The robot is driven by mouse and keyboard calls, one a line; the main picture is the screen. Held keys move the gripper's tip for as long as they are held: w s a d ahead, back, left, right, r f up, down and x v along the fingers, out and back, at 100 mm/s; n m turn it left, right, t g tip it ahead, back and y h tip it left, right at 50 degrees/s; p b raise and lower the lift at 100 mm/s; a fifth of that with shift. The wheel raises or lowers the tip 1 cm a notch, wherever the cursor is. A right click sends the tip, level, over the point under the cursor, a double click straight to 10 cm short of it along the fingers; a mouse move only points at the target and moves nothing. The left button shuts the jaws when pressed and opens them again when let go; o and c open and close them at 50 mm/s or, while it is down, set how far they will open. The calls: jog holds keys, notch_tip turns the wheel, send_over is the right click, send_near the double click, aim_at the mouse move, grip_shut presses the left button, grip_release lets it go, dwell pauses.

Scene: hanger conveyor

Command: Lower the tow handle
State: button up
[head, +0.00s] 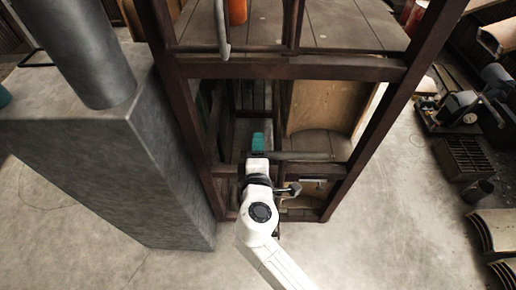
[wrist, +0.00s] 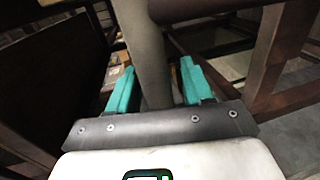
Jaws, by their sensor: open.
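My gripper (head: 258,140) has teal fingers and reaches into the lower part of a dark brown frame in the head view. In the wrist view my gripper (wrist: 155,85) is open, one finger on each side of a thick grey bar (wrist: 148,60). The bar looks like the tow handle. It runs from the top of the picture down between the fingers, with gaps visible on both sides. Its lower end is hidden behind the gripper's palm plate. In the head view a grey bar (head: 305,156) extends right from beside the fingers; I cannot tell if it is the same bar.
The brown frame (head: 290,68) surrounds my gripper with posts and crossbars. A curved wooden panel (head: 325,105) stands inside it, right of the gripper. A grey block (head: 100,165) with a thick column stands close on the left. Open concrete floor (head: 400,220) lies to the right.

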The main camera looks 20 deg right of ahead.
jog(key=shift+c, duration=0.4)
grip_shut()
